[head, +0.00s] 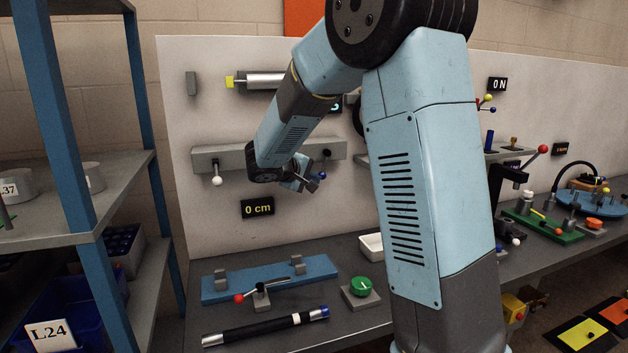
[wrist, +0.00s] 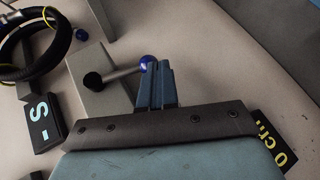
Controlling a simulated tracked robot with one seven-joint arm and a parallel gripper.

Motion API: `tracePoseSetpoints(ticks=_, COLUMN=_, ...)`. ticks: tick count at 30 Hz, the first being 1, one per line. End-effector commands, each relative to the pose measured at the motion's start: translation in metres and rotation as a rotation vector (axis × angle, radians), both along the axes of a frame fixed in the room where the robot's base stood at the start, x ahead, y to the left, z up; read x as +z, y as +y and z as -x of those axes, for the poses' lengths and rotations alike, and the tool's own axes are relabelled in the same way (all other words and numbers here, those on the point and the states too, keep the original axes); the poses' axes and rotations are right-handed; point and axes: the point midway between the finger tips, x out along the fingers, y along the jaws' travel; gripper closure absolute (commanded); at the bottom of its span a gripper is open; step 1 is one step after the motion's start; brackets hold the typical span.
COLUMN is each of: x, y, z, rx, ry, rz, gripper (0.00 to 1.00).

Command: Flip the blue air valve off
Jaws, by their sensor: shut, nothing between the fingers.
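The blue air valve has a dark hub (head: 327,154) on the grey wall bar (head: 215,156), with a short lever down to a blue ball (head: 322,175). In the wrist view, the lever runs from the black hub (wrist: 93,81) to the blue ball (wrist: 148,63). My gripper (head: 311,184) is beside the ball, on its left in the head view. In the wrist view, my gripper's fingers (wrist: 162,82) are together and empty, with their tips right by the ball. I cannot tell whether they touch it.
A white-ball lever (head: 217,181) hangs at the bar's left end. The "0 cm" display (head: 257,208) is below. A coiled black hose (wrist: 22,45) and a second blue ball (wrist: 81,35) show in the wrist view. The bench holds a blue rail (head: 270,282) and black cylinder (head: 265,327).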

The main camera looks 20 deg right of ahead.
Motion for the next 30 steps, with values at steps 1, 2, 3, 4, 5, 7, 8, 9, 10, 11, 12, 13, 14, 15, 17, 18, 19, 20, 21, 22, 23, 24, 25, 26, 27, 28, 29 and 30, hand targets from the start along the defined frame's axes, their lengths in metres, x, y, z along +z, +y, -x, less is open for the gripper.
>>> tracePoseSetpoints(ticks=1, x=0.002, y=0.000, z=0.000, rx=0.000, ry=-0.001, rz=-0.001, gripper=1.00)
tracePoseSetpoints(ticks=2, x=0.003, y=0.000, z=0.000, rx=0.000, ry=-0.001, rz=-0.001, gripper=1.00)
tracePoseSetpoints(ticks=3, x=0.005, y=0.000, z=0.000, rx=0.000, ry=-0.001, rz=-0.001, gripper=1.00)
tracePoseSetpoints(ticks=4, x=0.006, y=0.000, z=0.000, rx=0.000, ry=0.000, rz=0.000, gripper=1.00)
tracePoseSetpoints(ticks=5, x=0.007, y=0.000, z=0.000, rx=0.000, ry=0.000, rz=0.000, gripper=1.00)
tracePoseSetpoints(ticks=7, x=0.010, y=0.000, z=0.000, rx=0.000, ry=-0.001, rz=-0.001, gripper=1.00)
tracePoseSetpoints(ticks=8, x=0.011, y=0.000, z=0.000, rx=0.000, ry=-0.001, rz=-0.001, gripper=1.00)
tracePoseSetpoints(ticks=9, x=0.012, y=0.000, z=0.000, rx=0.000, ry=-0.001, rz=-0.001, gripper=1.00)
tracePoseSetpoints(ticks=10, x=0.013, y=0.000, z=0.000, rx=0.000, ry=-0.001, rz=-0.001, gripper=1.00)
tracePoseSetpoints(ticks=11, x=0.013, y=0.000, z=0.000, rx=0.000, ry=0.000, rz=0.000, gripper=1.00)
tracePoseSetpoints(ticks=12, x=0.014, y=0.000, z=0.000, rx=0.000, ry=0.000, rz=0.000, gripper=1.00)
tracePoseSetpoints(ticks=13, x=0.014, y=0.000, z=0.000, rx=0.000, ry=0.000, rz=0.000, gripper=1.00)
tracePoseSetpoints(ticks=14, x=0.014, y=0.000, z=0.000, rx=0.000, ry=0.000, rz=0.000, gripper=1.00)
tracePoseSetpoints(ticks=15, x=0.014, y=0.000, z=0.000, rx=0.000, ry=0.000, rz=0.000, gripper=1.00)
tracePoseSetpoints(ticks=17, x=0.014, y=0.000, z=0.000, rx=0.000, ry=0.000, rz=0.000, gripper=1.00)
tracePoseSetpoints(ticks=18, x=0.014, y=0.000, z=0.000, rx=0.000, ry=0.000, rz=0.000, gripper=1.00)
tracePoseSetpoints(ticks=19, x=0.014, y=0.000, z=0.000, rx=0.000, ry=0.000, rz=0.000, gripper=1.00)
tracePoseSetpoints(ticks=20, x=0.014, y=0.000, z=0.000, rx=0.000, ry=0.000, rz=0.000, gripper=1.00)
tracePoseSetpoints(ticks=21, x=0.013, y=0.001, z=0.001, rx=0.000, ry=0.000, rz=0.000, gripper=1.00)
tracePoseSetpoints(ticks=22, x=0.013, y=0.002, z=0.001, rx=0.000, ry=0.000, rz=0.000, gripper=1.00)
tracePoseSetpoints(ticks=23, x=0.013, y=0.003, z=0.002, rx=-0.001, ry=0.000, rz=0.000, gripper=1.00)
tracePoseSetpoints(ticks=24, x=0.013, y=0.005, z=0.003, rx=-0.001, ry=0.001, rz=-0.001, gripper=1.00)
tracePoseSetpoints(ticks=25, x=0.013, y=0.007, z=0.004, rx=-0.001, ry=0.001, rz=-0.001, gripper=1.00)
tracePoseSetpoints(ticks=26, x=0.013, y=0.010, z=0.006, rx=-0.001, ry=0.000, rz=-0.001, gripper=1.00)
tracePoseSetpoints(ticks=27, x=0.012, y=0.014, z=0.008, rx=-0.002, ry=0.001, rz=-0.001, gripper=1.00)
tracePoseSetpoints(ticks=28, x=0.012, y=0.018, z=0.010, rx=-0.003, ry=0.001, rz=-0.001, gripper=1.00)
tracePoseSetpoints(ticks=29, x=0.012, y=0.022, z=0.012, rx=-0.004, ry=0.002, rz=-0.001, gripper=1.00)
tracePoseSetpoints(ticks=30, x=0.011, y=0.027, z=0.015, rx=-0.003, ry=0.002, rz=0.000, gripper=1.00)
